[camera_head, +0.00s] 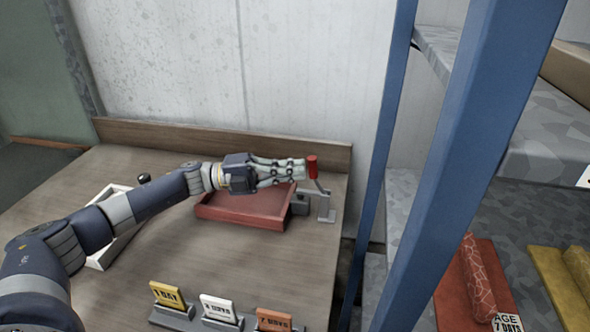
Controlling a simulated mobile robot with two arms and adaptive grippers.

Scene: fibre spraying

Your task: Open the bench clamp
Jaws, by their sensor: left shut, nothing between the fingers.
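The bench clamp (327,208) stands at the right end of the wooden bench, a grey metal frame with a lever topped by a red handle (312,167). The lever stands roughly upright. My left gripper (303,169) is shut with nothing between its fingers. Its fingertips point right and are right beside the red handle; I cannot tell whether they touch it. A red tray (243,213) lies under the gripper, its right side close to the clamp's grey block (299,205). My right gripper is not in view.
A white tray (101,258) lies partly behind my left arm. Yellow (167,295), white (217,308) and orange (273,319) day cards stand at the front. A blue-posted shelf (440,180) holding red and yellow pieces rises close on the right.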

